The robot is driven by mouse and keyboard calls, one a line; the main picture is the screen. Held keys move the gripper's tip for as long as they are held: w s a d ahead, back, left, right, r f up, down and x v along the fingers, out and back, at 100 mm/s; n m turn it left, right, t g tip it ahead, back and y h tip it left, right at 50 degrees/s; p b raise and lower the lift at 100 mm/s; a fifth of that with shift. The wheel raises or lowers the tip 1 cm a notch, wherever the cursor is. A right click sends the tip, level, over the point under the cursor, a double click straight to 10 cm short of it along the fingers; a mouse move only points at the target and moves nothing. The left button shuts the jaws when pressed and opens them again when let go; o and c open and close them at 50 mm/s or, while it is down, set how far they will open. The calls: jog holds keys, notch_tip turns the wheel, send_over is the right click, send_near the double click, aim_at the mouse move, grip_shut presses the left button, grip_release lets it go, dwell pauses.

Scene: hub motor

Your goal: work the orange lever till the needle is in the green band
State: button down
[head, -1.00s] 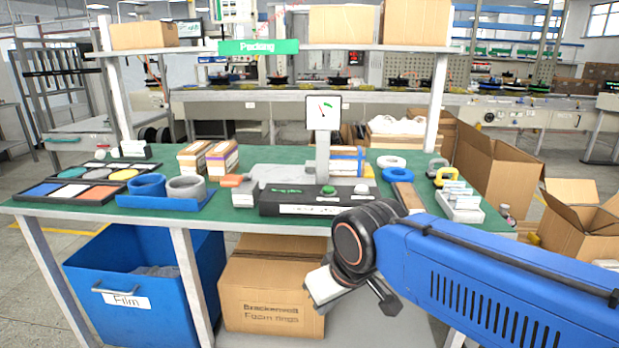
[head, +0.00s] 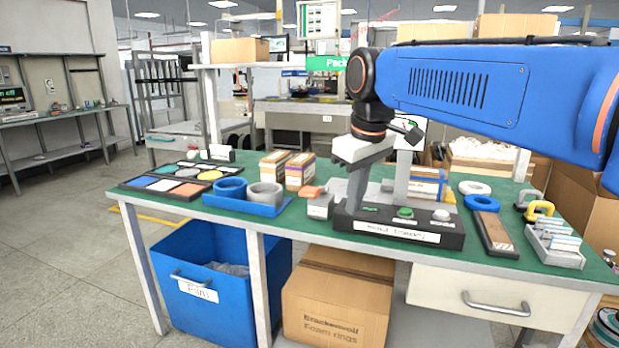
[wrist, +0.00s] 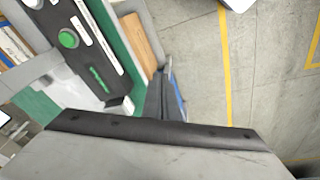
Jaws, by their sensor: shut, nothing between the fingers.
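The orange lever (head: 311,191) sticks out at the left end of the dark control box (head: 450,238) on the green bench. It also shows in the wrist view as an orange-brown grip (wrist: 143,42). The white gauge (head: 403,141) stands on a grey post behind the box. My arm covers most of its face, so I cannot read the needle now. My gripper (head: 352,206) points down, shut and empty, in front of the post and right of the lever, apart from it. In the wrist view its dark fingers (wrist: 165,95) show beside the lever's grip.
A blue tray (head: 240,205) with two rings stands left of the lever. Small cartons (head: 299,172) stand behind.

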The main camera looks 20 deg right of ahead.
jog(key=w+a+r+n+g, duration=0.1)
jog(key=w+a+r+n, duration=0.1)
jog(key=w+r, duration=0.4)
jog(key=w+a+r+n+g, duration=0.1)
jog(key=w+a+r+n, duration=0.1)
jog(key=w+r, duration=0.5)
jog(key=shift+w+a+n+g, duration=0.3)
jog(key=shift+w+n, duration=0.6)
jog(key=shift+w, duration=1.4)
jog(key=shift+f, duration=0.1)
send_near(306, 197)
jog(key=f, duration=0.1)
jog(key=w+f, duration=0.1)
jog(key=f, duration=0.1)
jog(key=d+f, duration=0.1)
jog(key=f, duration=0.1)
jog(key=shift+w+d+f, duration=0.1)
jog(key=shift+w, duration=0.3)
jog(key=shift+s+f+h, duration=0.2)
jog(key=shift+f+h, duration=0.1)
jog(key=shift+f, duration=0.05)
jog(key=f+t, duration=0.1)
jog(key=s+a+f+t+h, duration=0.1)
jog(key=f, duration=0.1)
jog(key=shift+s+a+f, duration=0.1)
jog(key=shift+s, duration=0.05)
jog(key=shift+s+f, duration=0.1)
jog(key=shift+f, duration=0.4)
